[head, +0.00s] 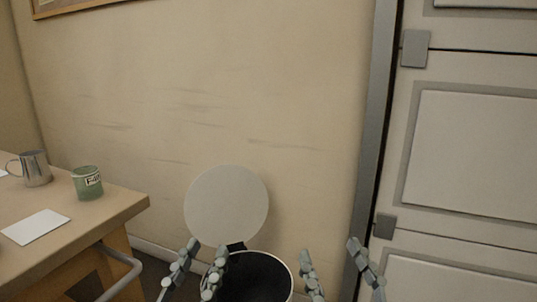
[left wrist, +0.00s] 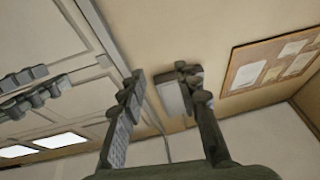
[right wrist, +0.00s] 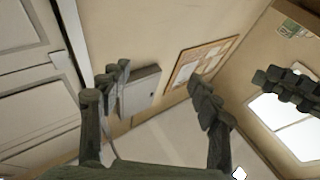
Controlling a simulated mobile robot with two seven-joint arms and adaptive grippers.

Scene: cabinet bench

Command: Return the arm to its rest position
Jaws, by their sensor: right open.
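My left gripper (head: 200,258) is low in the middle of the head view, in front of an open bin. Its fingers stand apart with nothing between them, and it also shows in the left wrist view (left wrist: 160,82). My right gripper (head: 335,258) is to the right of the bin in the head view. It is open and empty, and it shows in the right wrist view (right wrist: 150,88). Both grippers point upward in the head view. The arms behind them are mostly out of frame.
A wooden table (head: 110,205) at left holds a metal mug (head: 36,168), a green cup (head: 87,183) and a white card (head: 36,227). A panelled door (head: 470,160) is at right.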

